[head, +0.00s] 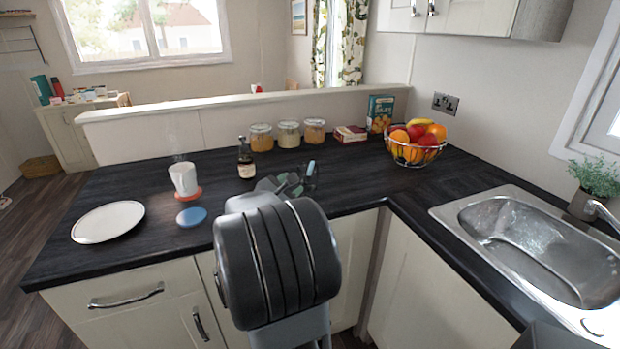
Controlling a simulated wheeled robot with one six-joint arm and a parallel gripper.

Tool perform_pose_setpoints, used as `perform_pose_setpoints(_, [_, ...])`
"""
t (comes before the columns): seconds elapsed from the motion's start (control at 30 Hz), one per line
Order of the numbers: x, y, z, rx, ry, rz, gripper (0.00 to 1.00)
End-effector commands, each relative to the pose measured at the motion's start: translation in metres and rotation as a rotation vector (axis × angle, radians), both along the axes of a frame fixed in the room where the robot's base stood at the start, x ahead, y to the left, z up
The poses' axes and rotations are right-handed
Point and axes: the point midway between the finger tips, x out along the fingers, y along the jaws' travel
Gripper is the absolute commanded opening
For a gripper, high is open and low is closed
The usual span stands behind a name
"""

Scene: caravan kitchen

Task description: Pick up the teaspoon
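My gripper (291,184) is low over the dark worktop, beyond the big dark arm joint in the middle of the head view. It is small and partly covered by my arm, so I cannot tell whether it is open or shut. A small teal and dark item (311,168) shows right beside the fingers; I cannot tell what it is or whether they touch it. I cannot make out a teaspoon anywhere; the arm hides part of the worktop.
A dark bottle (245,160) stands left of my gripper, with several jars (288,134) behind. A white mug (184,179) on a red coaster, a blue coaster (191,216) and a plate (108,221) are further left. A fruit bowl (415,152) and sink (530,240) are right.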

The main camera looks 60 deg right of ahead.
Motion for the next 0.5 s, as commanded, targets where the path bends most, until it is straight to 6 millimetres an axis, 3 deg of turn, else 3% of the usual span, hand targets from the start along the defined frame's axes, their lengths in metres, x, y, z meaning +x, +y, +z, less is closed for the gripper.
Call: perform_pose_setpoints(0.5, [0.009,-0.080,0.001,-0.066,0.081,0.030,0.45])
